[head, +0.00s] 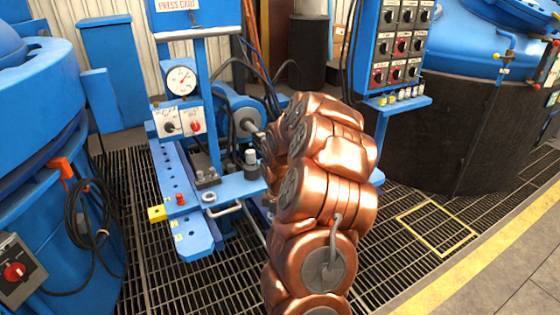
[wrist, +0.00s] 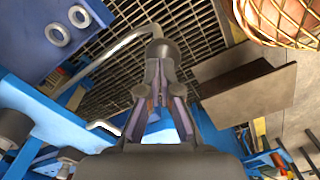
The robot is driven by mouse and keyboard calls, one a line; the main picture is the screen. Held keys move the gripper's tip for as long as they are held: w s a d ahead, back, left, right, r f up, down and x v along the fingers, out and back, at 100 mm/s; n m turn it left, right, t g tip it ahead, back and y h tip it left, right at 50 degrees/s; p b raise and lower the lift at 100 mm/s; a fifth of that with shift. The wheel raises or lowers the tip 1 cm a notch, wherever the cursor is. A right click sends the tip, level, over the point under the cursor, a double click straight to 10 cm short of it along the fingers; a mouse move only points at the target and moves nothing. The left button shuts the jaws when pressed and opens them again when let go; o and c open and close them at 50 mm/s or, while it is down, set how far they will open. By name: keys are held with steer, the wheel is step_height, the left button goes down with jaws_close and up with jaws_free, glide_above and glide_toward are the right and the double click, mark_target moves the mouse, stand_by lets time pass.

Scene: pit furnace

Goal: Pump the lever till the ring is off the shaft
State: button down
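The blue press cart (head: 175,195) stands left of centre in the head view. A grey bent lever (head: 250,222) rises from its front and runs behind my copper arm. In the wrist view the lever (wrist: 110,55) comes in from the left and ends in a dark grip (wrist: 162,50). My gripper (wrist: 160,72) has its fingertips drawn together around this grip. In the head view my arm hides my gripper. A grey round part on a shaft (head: 248,120) shows at the blue housing behind the cart; I cannot tell whether it is the ring.
The cart carries a round dial gauge (head: 181,80) and two switch boxes (head: 182,122). A blue control panel (head: 398,50) with several knobs stands right of my arm. A large dark tank (head: 455,135) is at right, a blue vessel (head: 40,130) at left. Grating floor (head: 395,240) is open at right.

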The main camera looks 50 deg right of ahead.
steer(key=f, duration=0.2)
steer(key=s+f+b, duration=0.1)
steer(key=f, duration=0.3)
steer(key=shift+s+a+b, duration=0.2)
steer(key=shift+a+b, duration=0.05)
steer(key=shift+b, duration=0.1)
steer(key=r+p, duration=0.1)
steer(key=r, duration=0.2)
steer(key=w+r+p, duration=0.1)
steer(key=r+p, duration=0.1)
steer(key=r, duration=0.2)
steer(key=w+r+p, duration=0.1)
steer(key=r+p, duration=0.1)
steer(key=r, duration=0.2)
steer(key=shift+w+d+r, duration=0.1)
steer(key=shift+w+d, duration=0.15)
steer(key=shift+d, duration=0.15)
step_height(320, 180, up, 5)
steer(key=shift+f+p, duration=0.1)
steer(key=shift+p, duration=0.95)
